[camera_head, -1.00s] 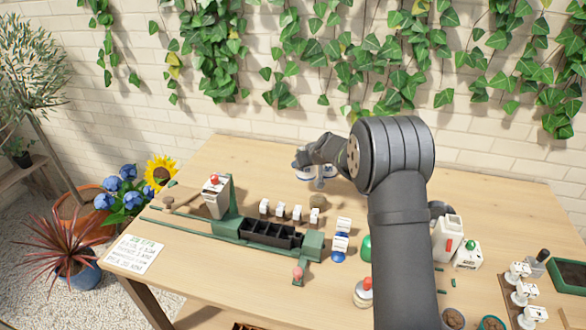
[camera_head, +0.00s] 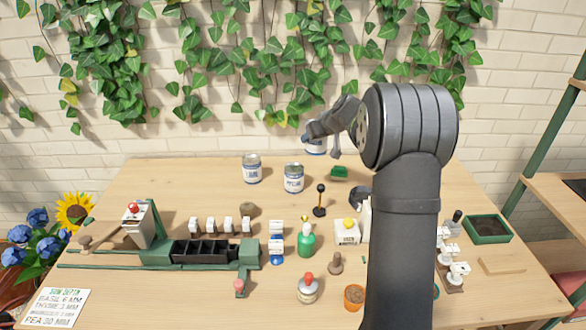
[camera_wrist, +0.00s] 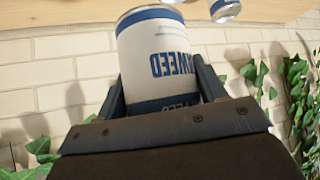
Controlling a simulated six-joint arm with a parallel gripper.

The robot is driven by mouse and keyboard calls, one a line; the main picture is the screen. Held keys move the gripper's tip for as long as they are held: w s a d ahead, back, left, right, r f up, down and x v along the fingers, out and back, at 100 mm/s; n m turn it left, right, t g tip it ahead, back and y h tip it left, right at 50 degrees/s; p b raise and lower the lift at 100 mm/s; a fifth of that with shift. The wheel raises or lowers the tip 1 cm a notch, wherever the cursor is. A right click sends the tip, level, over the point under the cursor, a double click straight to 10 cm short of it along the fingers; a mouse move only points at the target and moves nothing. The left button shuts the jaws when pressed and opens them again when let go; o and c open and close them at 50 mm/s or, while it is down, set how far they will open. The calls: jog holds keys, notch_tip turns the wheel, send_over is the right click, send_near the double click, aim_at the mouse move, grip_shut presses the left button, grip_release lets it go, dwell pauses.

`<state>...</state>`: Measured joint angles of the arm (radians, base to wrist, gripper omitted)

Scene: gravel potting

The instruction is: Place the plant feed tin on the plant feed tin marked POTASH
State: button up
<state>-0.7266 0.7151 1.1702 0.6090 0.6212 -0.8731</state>
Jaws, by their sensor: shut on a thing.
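My gripper (camera_wrist: 158,88) is shut on a white tin with blue bands (camera_wrist: 160,55). Its label shows upside down in the wrist view and reads "…AWEED", partly hidden by a finger. In the head view this tin (camera_head: 316,149) is at the back of the table, right of two similar tins, and partly covered by my gripper. The left tin (camera_head: 252,168) and the right tin (camera_head: 293,178) stand upright on the table, apart from each other. Their labels are too small to read, so I cannot tell which is marked POTASH.
A green seeder rig (camera_head: 160,250), a green bottle (camera_head: 306,240) and several small items fill the front. The back left of the table (camera_head: 190,180) is clear.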

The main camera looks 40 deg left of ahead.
jog(key=shift+w+d+r, duration=0.3)
jog(key=shift+w+d, duration=0.2)
jog(key=shift+d, duration=0.1)
jog(key=shift+w+d+r, duration=0.3)
jog(key=shift+w+d, duration=0.2)
jog(key=shift+d, duration=0.1)
send_over(295, 168)
notch_tip(295, 168, down, 7)
jog(key=shift+a+f+m+t, duration=0.15)
jog(key=shift+f, duration=0.8)
jog(key=shift+a+f+m+t, duration=0.1)
jog(key=shift+f+m+t, duration=0.05)
jog(key=shift+f, duration=0.8)
jog(key=shift+f, duration=0.15)
jog(key=o, duration=1.2)
jog(key=shift+d+r, duration=0.15)
jog(key=shift+r, duration=0.15)
jog(key=v, duration=1.1)
jog(key=shift+d+r, duration=0.2)
